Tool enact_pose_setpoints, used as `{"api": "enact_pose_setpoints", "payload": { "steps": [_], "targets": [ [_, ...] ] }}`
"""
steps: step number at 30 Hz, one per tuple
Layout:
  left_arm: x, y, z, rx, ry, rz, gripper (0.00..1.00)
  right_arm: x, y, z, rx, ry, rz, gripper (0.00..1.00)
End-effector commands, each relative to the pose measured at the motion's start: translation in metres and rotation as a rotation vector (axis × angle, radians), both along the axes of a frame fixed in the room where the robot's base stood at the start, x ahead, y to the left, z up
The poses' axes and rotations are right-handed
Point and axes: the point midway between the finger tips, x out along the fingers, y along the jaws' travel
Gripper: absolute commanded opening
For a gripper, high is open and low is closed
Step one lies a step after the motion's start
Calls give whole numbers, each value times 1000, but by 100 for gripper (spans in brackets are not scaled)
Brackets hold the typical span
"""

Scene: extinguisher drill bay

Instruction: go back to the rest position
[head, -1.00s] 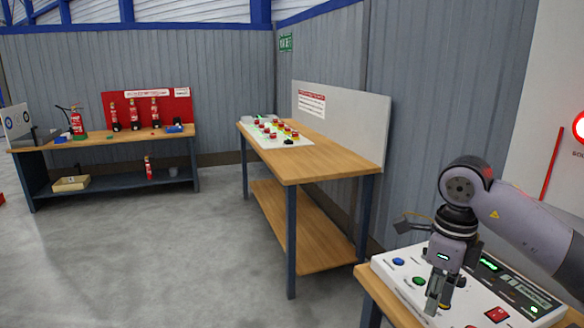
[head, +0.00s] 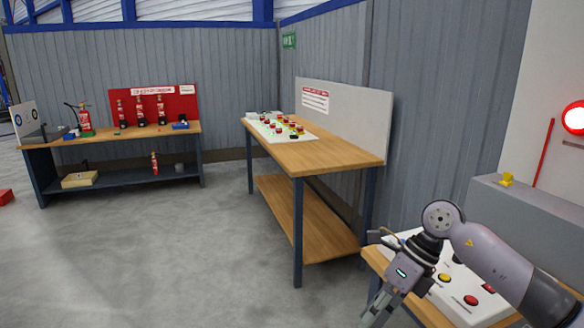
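My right arm comes in from the right edge, and my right gripper (head: 378,312) hangs down at the lower right, in front of the left edge of the near table. Its fingers run into the bottom of the picture and look close together, but I cannot tell if they are open or shut. I see nothing held in it. The white control panel (head: 462,311) with coloured buttons lies on the near table, partly hidden behind my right arm. My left gripper is not in view.
A wooden workbench (head: 325,155) with several red-topped items stands in the middle. A far bench (head: 100,142) holds several fire extinguishers before a red board. A red lamp (head: 575,117) glows at the right.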

Motion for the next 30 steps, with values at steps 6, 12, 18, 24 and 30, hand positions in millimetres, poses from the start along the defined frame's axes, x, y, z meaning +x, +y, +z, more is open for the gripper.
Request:
{"api": "enact_pose_setpoints", "payload": {
  "steps": [6, 12, 18, 24, 30],
  "targets": [
    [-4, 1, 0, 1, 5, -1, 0, 18, 73, -34, 468, 214, -220, 25],
    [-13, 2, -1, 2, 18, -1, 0, 78, 88, -108, 989, 541, -818, 25],
    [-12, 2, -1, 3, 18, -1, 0, 93, 29, -245, 1192, 784, -1478, 25],
    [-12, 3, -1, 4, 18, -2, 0, 40, -24, -380, 1172, 929, -2003, 25],
    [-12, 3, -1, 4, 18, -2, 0, -56, -62, -493, 1037, 1023, -2465, 25]
  ]
}}
